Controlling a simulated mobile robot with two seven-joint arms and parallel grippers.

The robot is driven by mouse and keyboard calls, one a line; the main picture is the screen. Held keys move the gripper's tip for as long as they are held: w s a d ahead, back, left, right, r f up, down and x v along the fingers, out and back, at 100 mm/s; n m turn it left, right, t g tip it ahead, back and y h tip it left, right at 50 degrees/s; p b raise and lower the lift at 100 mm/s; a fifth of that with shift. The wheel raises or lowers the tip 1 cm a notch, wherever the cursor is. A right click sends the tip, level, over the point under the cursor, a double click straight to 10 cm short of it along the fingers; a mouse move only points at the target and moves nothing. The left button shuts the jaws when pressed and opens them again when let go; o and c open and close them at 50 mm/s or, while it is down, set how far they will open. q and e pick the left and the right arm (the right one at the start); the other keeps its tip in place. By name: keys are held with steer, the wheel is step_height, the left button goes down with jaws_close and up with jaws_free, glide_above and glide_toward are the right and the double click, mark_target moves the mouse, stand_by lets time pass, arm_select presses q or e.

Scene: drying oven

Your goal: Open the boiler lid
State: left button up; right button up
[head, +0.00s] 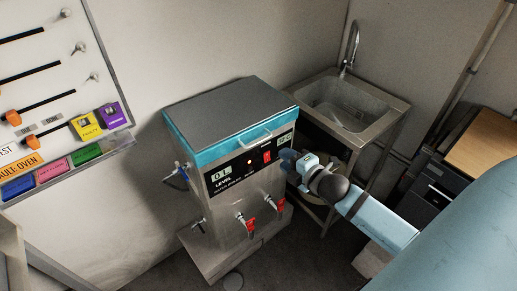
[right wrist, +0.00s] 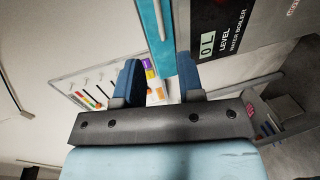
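The water boiler (head: 235,190) is a steel box with a black control panel. Its lid (head: 230,108) has a grey top and a teal rim, and lies flat and closed. A pale bar handle (head: 255,138) sits on the lid's front edge. My right gripper (head: 287,160) is at the boiler's right front corner, below and to the right of the handle. In the right wrist view its two blue fingers (right wrist: 160,78) are apart with nothing between them. The teal rim (right wrist: 146,30) and handle (right wrist: 160,18) appear beyond the fingers. My left gripper is not in view.
A steel sink (head: 350,105) with a tall faucet stands behind and right of the boiler. Red-handled taps (head: 247,222) stick out of the boiler's front. A board with switches and coloured locks (head: 60,100) hangs on the left wall. A dark cabinet (head: 445,185) stands at right.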

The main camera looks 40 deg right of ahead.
mark_target(259, 141)
steer(key=x, duration=1.3)
steer(key=shift+p, duration=0.3)
steer(key=shift+d, duration=0.1)
jaws_close()
